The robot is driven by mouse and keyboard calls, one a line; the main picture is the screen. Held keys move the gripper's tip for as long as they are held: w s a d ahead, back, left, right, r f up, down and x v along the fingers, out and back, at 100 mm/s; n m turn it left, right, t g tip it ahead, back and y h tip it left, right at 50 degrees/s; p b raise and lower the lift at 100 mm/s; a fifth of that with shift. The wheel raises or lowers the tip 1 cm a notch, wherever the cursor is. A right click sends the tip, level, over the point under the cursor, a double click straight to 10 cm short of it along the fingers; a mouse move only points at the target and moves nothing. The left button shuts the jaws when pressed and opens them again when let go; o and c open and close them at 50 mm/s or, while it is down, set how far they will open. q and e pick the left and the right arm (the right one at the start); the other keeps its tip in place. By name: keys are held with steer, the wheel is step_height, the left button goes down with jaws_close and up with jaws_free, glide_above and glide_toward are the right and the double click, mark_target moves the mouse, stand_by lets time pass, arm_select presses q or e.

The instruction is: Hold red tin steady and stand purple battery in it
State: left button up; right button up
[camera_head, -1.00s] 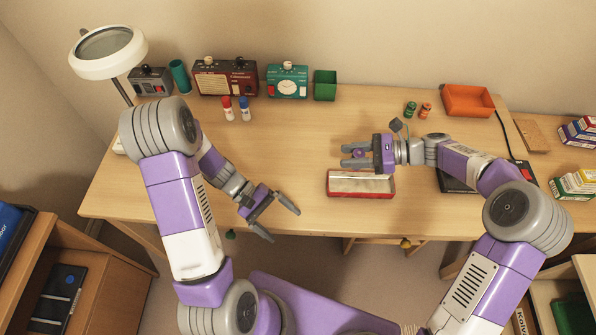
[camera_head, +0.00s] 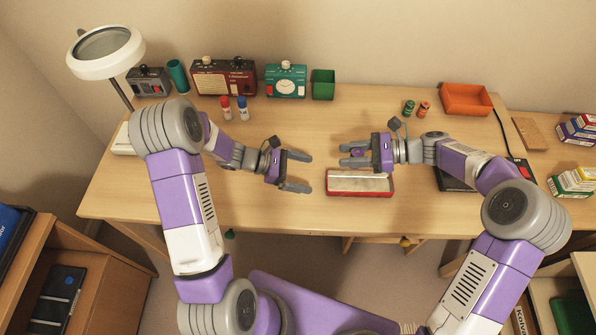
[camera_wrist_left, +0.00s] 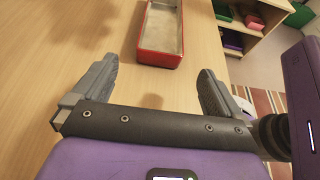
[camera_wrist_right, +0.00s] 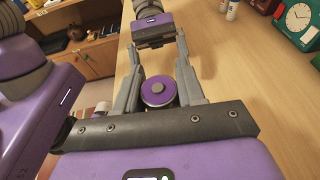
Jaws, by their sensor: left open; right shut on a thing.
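The red tin (camera_head: 360,193) is a long open box lying on the desk near its front edge, with a pale, empty-looking inside. It also shows ahead of my left gripper in the left wrist view (camera_wrist_left: 142,52). My left gripper (camera_head: 298,172) is open and empty, to the left of the tin and apart from it. My right gripper (camera_head: 352,156) is shut on the purple battery (camera_wrist_right: 158,90), whose round end faces the right wrist camera. It holds the battery above the tin's back edge. In the head view the battery is mostly hidden between the fingers.
A green battery (camera_head: 408,107) and an orange one (camera_head: 423,109) stand behind the right arm, by an orange tray (camera_head: 467,100). Glue bottles (camera_head: 243,108), radios and a green box (camera_head: 323,84) line the back. The middle of the desk is clear.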

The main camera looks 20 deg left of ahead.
mark_target(333, 185)
arm_select(q)
steer(key=x, duration=1)
steer(key=shift+d+f, duration=0.1)
steer(key=shift+d, duration=0.15)
steer(key=shift+c, duration=0.3)
steer(key=c, duration=0.9)
steer(key=shift+o, duration=0.2)
arm_select(e)
steer(key=shift+f, duration=0.1)
steer(key=shift+f, duration=5.8)
steer(key=o, duration=1.2)
steer(key=shift+c, duration=0.2)
steer(key=v, duration=1.2)
